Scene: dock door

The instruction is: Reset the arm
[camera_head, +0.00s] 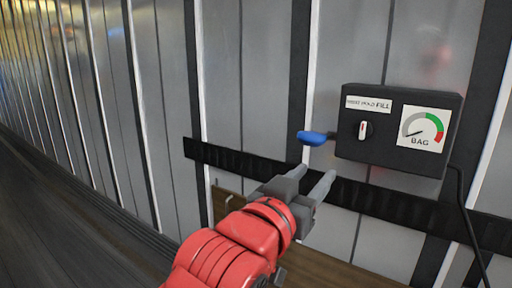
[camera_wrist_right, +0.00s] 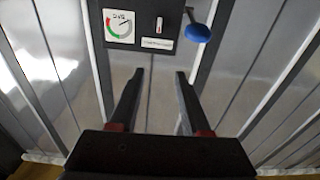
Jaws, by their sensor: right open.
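My right gripper (camera_head: 311,181) comes in from the bottom of the head view on a red arm. Its two grey fingers are apart and nothing shows between them. In the right wrist view the open fingers (camera_wrist_right: 158,76) point toward the wall just below a black control box. The control box (camera_head: 380,152) hangs on the ribbed wall, up and to the right of the gripper. It has a knob (camera_head: 363,130), a BAG gauge (camera_head: 424,128) and a blue-ended lever (camera_head: 312,138) on its left side. The gripper appears apart from the box and lever. My left gripper is not in view.
A black horizontal strip (camera_head: 240,162) runs along the grey wall behind the gripper. A brown board (camera_head: 345,273) is low beneath it. A black cable (camera_head: 464,205) hangs from the box's right side. The left floor area is clear.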

